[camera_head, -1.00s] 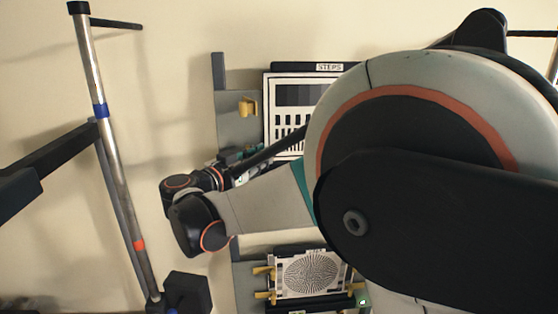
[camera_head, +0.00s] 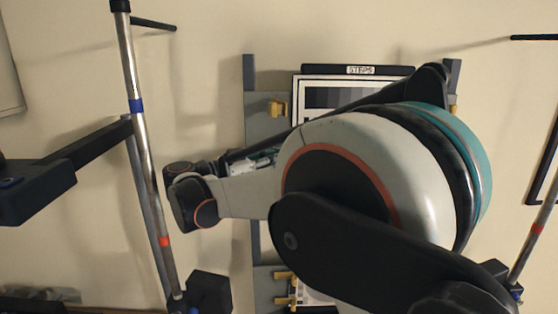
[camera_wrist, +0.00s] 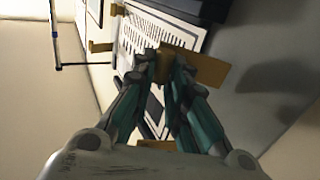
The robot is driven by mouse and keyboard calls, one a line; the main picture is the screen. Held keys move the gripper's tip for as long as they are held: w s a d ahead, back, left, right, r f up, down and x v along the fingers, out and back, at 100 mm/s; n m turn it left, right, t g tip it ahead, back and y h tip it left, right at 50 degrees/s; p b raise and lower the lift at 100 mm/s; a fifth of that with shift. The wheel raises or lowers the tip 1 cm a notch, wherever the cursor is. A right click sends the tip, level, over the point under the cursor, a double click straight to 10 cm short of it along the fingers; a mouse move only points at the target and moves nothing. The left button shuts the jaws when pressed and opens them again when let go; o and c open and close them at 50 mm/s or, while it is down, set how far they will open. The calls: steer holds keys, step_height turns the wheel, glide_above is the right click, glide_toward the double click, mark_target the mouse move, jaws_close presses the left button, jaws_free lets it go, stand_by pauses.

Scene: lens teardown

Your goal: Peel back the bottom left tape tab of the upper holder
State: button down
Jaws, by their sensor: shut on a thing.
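The upper holder (camera_head: 359,70) carries the label STEPS over a grey-scale chart (camera_head: 330,97) on the wall. A yellow tape tab (camera_head: 278,108) sits at its upper left. The holder's lower part is behind my arm in the head view. In the wrist view, my gripper (camera_wrist: 165,68) is shut on a tan tape tab (camera_wrist: 205,69) at the edge of the printed chart (camera_wrist: 163,32). The tab's broad end sticks out to the right of the fingers. In the head view, my gripper (camera_head: 262,158) is at the holder's lower left, partly hidden.
More tan tabs show in the wrist view, one (camera_wrist: 100,46) at the left and one (camera_wrist: 156,145) below the fingers. A lower holder with yellow tabs (camera_head: 284,288) is mostly behind my arm. A metal stand (camera_head: 148,150) rises at the left.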

steer(key=c, duration=1.6)
jaws_free()
steer(key=shift+o, duration=0.2)
